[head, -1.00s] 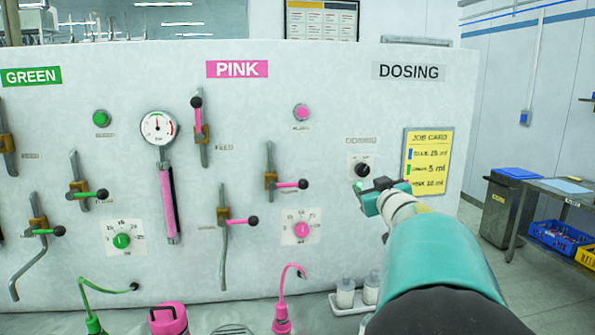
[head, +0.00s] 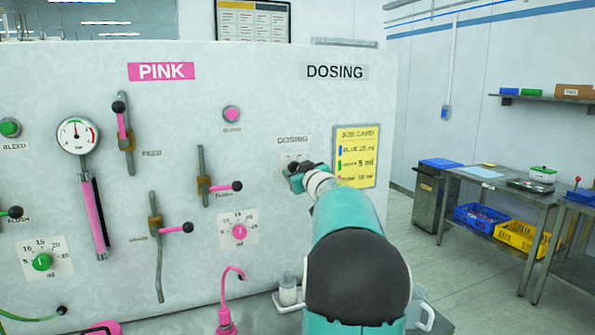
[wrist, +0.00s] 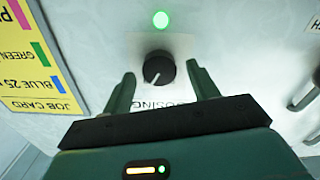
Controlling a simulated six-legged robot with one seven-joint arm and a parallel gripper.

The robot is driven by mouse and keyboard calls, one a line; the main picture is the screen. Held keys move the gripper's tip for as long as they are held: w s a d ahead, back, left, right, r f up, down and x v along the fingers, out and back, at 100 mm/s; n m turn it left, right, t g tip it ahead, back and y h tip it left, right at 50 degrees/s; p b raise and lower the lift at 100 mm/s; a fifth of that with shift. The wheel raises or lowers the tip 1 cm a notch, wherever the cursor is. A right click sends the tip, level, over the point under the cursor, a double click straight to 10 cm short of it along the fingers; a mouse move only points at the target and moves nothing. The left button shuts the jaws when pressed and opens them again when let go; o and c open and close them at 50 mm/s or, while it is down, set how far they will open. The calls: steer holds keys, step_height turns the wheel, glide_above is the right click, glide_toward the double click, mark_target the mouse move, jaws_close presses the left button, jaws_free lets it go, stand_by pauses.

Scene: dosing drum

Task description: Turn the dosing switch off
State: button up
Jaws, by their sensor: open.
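The dosing switch (wrist: 158,68) is a round black knob with a pale pointer line on a light plate. In the wrist view it sits just ahead of and between the fingertips of my gripper (wrist: 159,84), which is open. A green lamp (wrist: 161,19) glows beside the knob. I cannot tell from this view whether the fingers touch the knob. In the head view my gripper (head: 293,178) is at the panel (head: 270,120) just below the small DOSING label, and it hides most of the switch.
A yellow job card (head: 357,156) is on the panel just right of my gripper. Pink valve levers (head: 222,187) and a pink dial (head: 239,232) are to the left. Steel tables (head: 500,190) and open floor are at the right.

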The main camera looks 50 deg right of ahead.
steer(key=shift+w+d, duration=0.3)
steer(key=shift+w, duration=0.15)
steer(key=shift+c, duration=0.3)
steer(key=c, duration=0.9)
steer(key=shift+n, duration=0.5)
steer(key=n, duration=0.5)
steer(key=shift+a+f, duration=0.1)
steer(key=n, duration=0.6)
